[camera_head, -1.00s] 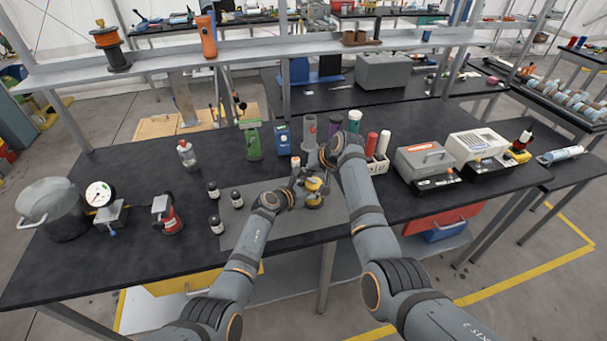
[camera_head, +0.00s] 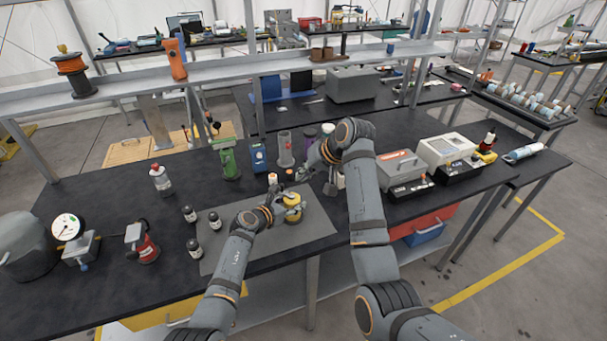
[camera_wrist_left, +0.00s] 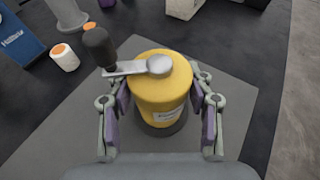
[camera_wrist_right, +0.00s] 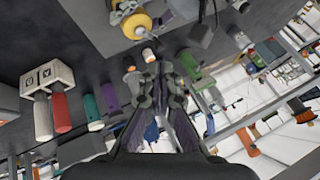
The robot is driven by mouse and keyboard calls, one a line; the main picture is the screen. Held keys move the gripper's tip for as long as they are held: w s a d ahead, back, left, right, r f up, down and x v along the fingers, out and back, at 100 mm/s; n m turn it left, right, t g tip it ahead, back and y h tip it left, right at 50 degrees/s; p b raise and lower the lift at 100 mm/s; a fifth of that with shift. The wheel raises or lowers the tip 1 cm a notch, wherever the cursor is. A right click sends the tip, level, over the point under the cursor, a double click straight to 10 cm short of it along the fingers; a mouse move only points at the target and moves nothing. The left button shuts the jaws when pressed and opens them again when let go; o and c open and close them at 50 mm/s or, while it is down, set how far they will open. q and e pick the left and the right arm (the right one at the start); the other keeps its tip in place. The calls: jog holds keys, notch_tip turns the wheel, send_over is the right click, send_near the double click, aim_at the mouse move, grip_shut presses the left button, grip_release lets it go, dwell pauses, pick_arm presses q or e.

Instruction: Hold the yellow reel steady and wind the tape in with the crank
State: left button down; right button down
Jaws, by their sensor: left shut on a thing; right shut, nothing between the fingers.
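The yellow reel (camera_head: 293,205) stands upright on the grey mat (camera_head: 255,246). My left gripper (camera_head: 285,208) is shut around its sides; in the left wrist view a finger presses on each side of the reel (camera_wrist_left: 165,98). The silver crank arm (camera_wrist_left: 135,68) lies across the reel's top and points left to an upright black knob (camera_wrist_left: 98,46). My right gripper (camera_head: 304,174) is above and behind the reel, apart from the crank. In the right wrist view its fingers (camera_wrist_right: 157,78) are closed with nothing between them. The tape is not clearly visible.
A small white, orange-topped bottle (camera_wrist_left: 64,57) stands near the knob. A blue box (camera_head: 258,157) and green device (camera_head: 229,162) stand behind.

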jog(key=c, duration=2)
grip_release()
jog(key=shift+o, duration=1.4)
jog(key=shift+a+f, duration=0.15)
jog(key=shift+f, duration=0.2)
jog(key=o, duration=0.4)
jog(key=f+m+y, duration=0.1)
jog(key=a+f+m+y, duration=0.1)
jog(key=m, duration=0.1)
jog(key=a+f+m+y, duration=0.1)
jog(key=shift+s+a+f+m+t, duration=0.15)
jog(key=shift+a+f+m+t, duration=0.05)
jog(key=shift+m+t, duration=0.2)
jog(key=m+t+y, duration=0.3)
jog(key=m+t, duration=0.5)
jog(key=m, duration=1.6)
send_near(283, 188)
jog(key=x, duration=0.9)
jog(key=shift+f, duration=0.1)
jog(key=shift+c, duration=0.3)
grip_shut()
